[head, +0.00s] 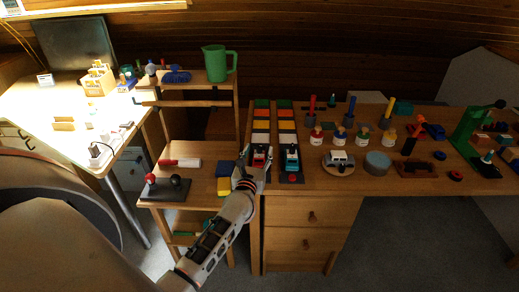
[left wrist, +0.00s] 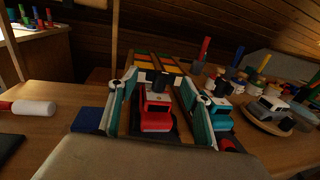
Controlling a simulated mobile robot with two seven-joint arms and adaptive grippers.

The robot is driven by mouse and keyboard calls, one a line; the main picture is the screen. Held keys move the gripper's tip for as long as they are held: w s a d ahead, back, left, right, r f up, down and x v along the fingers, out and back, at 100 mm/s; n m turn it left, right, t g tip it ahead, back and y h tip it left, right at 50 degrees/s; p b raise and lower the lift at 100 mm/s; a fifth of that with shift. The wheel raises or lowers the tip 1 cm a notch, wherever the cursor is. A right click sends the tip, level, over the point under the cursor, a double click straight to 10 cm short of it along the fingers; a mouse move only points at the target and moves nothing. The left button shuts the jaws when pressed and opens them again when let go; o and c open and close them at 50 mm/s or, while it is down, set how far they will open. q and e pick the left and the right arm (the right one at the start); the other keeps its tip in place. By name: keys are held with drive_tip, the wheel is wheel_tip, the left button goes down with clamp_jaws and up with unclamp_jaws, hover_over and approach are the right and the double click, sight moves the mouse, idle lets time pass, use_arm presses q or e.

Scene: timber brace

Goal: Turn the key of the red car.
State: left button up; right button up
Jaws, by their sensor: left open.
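The red car (head: 260,154) stands at the near end of a dark lane near the left edge of the long workbench. In the left wrist view the red car (left wrist: 157,112) shows a dark windscreen, with a dark piece (left wrist: 161,82) above it. I cannot tell whether that piece is its key. My left gripper (head: 256,173) is open and empty just in front of the red car. In the left wrist view its fingers (left wrist: 160,103) frame the red car on either side, and I see no clear contact. My right gripper is not in view.
A teal car (head: 292,158) stands in the lane right of the red one, with a red button (head: 292,178) before it. A white car (head: 339,160) sits on a round wooden disc. A side table with blue and yellow blocks (head: 224,187) is on the left.

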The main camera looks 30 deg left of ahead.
use_arm(q)
drive_tip(key=shift+x, duration=1.15)
drive_tip(key=c, duration=1.2)
drive_tip(key=shift+o, duration=0.2)
drive_tip(key=shift+m+h, duration=0.3)
drive_tip(key=shift+h, duration=0.2)
